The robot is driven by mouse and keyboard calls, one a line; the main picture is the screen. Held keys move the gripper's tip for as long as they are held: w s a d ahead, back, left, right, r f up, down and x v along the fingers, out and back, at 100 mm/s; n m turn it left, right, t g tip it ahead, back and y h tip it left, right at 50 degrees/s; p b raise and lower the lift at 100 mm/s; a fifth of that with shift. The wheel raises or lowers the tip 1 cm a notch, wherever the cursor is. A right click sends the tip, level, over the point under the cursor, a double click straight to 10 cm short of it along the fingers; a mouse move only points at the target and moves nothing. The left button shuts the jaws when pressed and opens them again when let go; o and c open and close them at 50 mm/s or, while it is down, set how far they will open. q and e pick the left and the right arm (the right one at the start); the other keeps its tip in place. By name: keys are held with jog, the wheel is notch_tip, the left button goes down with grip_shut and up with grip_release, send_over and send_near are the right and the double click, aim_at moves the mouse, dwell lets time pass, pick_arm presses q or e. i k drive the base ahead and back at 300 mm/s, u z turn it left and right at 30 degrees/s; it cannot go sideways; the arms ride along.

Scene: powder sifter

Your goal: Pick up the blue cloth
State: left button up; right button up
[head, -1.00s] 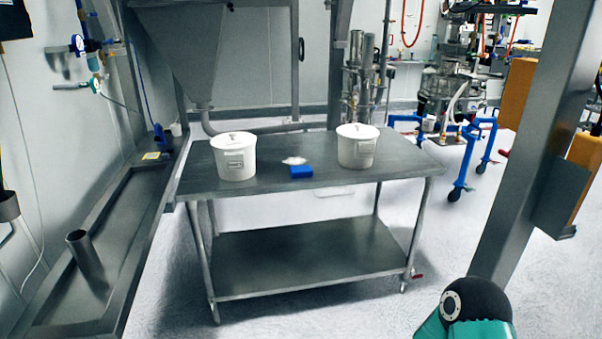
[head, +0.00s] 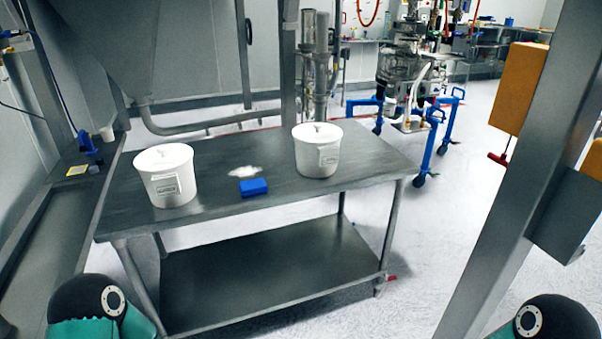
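The blue cloth (head: 254,187) lies on the steel table (head: 220,203) near its front edge, between two white lidded buckets. It looks like a small folded block. A patch of white powder (head: 245,172) lies just behind it on the tabletop. Dark rounded parts of my two arms show at the bottom left and bottom right of the head view. Both of my grippers are out of the picture, and nothing touches the cloth.
One white bucket (head: 166,176) stands left of the cloth and another (head: 317,150) stands to its right. A steel post (head: 520,190) rises at the right. A blue wheeled frame (head: 430,150) stands behind the table on the right.

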aim_at(258, 186)
jog(key=u, duration=0.05)
jog(key=i, duration=1)
jog(key=u, duration=0.75)
jog(key=i, duration=0.45)
jog(key=u, duration=0.35)
jog(key=k, duration=0.9)
jog(key=u, duration=0.15)
jog(key=i, duration=0.9)
jog(key=z, duration=0.05)
